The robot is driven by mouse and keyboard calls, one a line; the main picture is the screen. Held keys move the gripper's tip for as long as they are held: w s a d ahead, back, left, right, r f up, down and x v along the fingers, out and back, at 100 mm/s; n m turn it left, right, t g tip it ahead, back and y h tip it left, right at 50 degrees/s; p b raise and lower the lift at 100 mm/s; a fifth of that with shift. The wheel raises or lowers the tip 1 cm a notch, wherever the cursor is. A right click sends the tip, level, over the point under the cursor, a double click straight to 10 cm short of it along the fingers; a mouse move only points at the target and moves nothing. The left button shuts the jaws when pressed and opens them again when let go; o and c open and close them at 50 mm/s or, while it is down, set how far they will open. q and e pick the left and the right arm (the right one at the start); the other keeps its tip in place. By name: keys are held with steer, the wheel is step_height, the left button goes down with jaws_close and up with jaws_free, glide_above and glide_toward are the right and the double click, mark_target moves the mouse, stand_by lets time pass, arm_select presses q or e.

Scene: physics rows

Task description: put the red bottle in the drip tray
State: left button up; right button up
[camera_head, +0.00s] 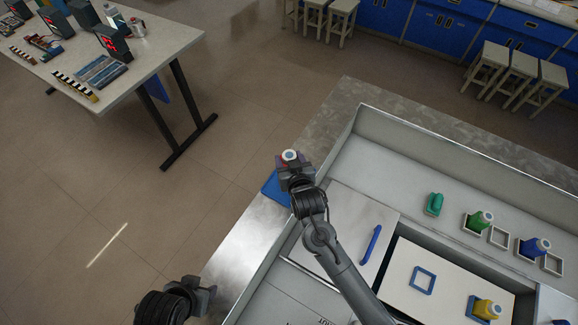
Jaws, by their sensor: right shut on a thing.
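The red bottle (290,156) shows mostly as a white cap with a little red below it. My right gripper (295,168) is shut on it, near the left edge of the bench. A blue tray (272,190), which looks like the drip tray, lies on the grey bench edge just below and left of this gripper. The gripper and arm hide part of the tray. I cannot tell the height of the bottle above the tray. My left gripper (203,292) is at the bottom left, away from both; its jaw opening is unclear.
A walled bench area holds a green bottle (480,219), a blue bottle (534,247) and a yellow bottle (486,309) at square frames. A separate table (150,50) stands far left.

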arm_select(q)
steer(key=shift+a+r+p, duration=0.1)
steer(key=shift+r+p, duration=0.2)
arm_select(e)
steer(key=shift+f, duration=2.05)
steer(key=shift+f, duration=0.15)
steer(key=o, duration=1.2)
